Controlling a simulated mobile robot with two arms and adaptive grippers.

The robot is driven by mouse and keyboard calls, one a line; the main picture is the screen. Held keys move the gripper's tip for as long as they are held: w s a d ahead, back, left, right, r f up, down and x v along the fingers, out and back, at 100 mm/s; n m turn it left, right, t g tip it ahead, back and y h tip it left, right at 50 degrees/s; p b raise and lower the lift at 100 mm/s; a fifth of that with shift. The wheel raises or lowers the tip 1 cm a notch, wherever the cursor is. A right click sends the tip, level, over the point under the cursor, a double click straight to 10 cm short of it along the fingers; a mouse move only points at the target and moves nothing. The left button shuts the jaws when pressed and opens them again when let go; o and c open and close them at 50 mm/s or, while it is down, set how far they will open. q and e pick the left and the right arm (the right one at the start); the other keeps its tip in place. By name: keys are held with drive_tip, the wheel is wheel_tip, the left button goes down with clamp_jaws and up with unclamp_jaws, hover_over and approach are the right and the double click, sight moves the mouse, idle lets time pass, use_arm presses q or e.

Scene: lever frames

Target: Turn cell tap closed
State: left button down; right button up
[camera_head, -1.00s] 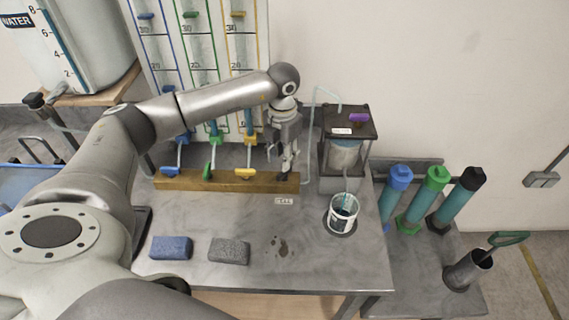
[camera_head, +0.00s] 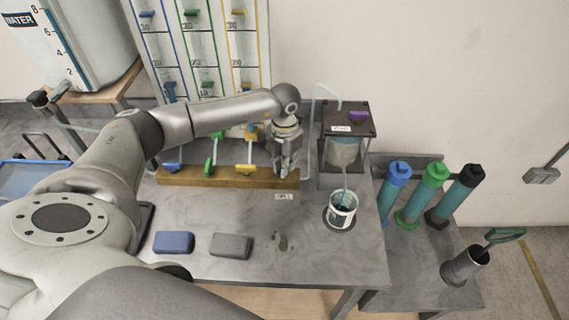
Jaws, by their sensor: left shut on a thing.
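My left gripper (camera_head: 287,171) reaches down to the right end of the brass-coloured bar (camera_head: 225,179). It is shut on the cell tap there. The gripper hides the tap's handle, so its angle cannot be told. A small label (camera_head: 283,197) lies on the bench just in front of that end. Blue (camera_head: 172,168), green (camera_head: 209,166) and yellow (camera_head: 246,169) tap handles sit along the same bar to the left. My right gripper is not in view.
Blue (camera_head: 173,242) and grey (camera_head: 231,245) blocks lie near the front edge. Coloured cylinders stand at right. The bench between is mostly clear.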

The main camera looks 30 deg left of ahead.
use_arm(q)
drive_tip(key=shift+f+m+b, duration=0.15)
drive_tip(key=shift+m+b, duration=0.85)
drive_tip(key=shift+b, duration=0.2)
drive_tip(key=m+b, duration=0.4)
drive_tip(key=shift+m+b, duration=1.55)
drive_tip(key=shift+m, duration=0.55)
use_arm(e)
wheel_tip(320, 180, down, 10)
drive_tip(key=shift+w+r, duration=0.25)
use_arm(q)
drive_tip(key=shift+r, duration=0.2)
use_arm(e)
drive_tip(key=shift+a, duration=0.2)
use_arm(q)
drive_tip(key=c, duration=1.5)
unclamp_jaws()
